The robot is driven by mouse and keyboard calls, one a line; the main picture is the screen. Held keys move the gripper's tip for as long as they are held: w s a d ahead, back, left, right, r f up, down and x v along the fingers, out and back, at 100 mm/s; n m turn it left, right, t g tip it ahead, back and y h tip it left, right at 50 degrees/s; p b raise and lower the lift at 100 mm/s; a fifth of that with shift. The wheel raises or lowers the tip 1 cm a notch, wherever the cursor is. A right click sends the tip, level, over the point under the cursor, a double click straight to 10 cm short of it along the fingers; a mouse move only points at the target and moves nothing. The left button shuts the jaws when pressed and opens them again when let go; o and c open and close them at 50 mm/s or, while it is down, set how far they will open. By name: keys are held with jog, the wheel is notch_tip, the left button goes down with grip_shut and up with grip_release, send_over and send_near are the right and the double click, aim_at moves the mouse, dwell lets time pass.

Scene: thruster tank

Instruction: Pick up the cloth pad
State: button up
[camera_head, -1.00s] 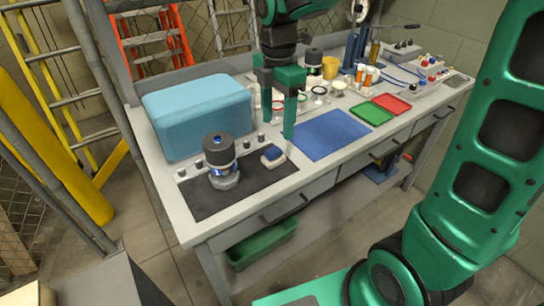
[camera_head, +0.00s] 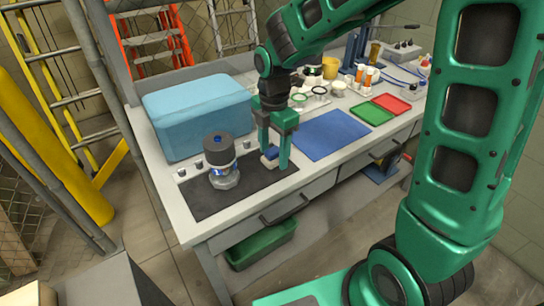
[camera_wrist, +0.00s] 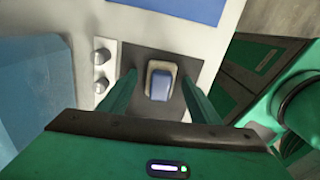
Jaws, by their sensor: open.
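The cloth pad (camera_head: 269,160) is a small blue-topped block with a pale base. It lies on the dark mat (camera_head: 217,204) near the mat's back right corner. My gripper (camera_head: 274,166) points down over the pad with its fingers open on either side of it. In the wrist view the pad (camera_wrist: 160,83) shows between the two green fingers (camera_wrist: 160,98), with a gap on each side. In the head view the fingers partly cover the pad.
A black-and-silver cylinder (camera_head: 219,152) stands left of the pad on the mat. A light blue box (camera_head: 197,118) is behind it. Several small metal knobs (camera_wrist: 102,57) stand along the mat's edge. A blue sheet (camera_head: 330,135) and green (camera_head: 371,114) and red (camera_head: 391,104) trays are right.

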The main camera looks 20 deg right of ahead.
jog(key=shift+f, duration=0.2)
jog(key=c, duration=1.1)
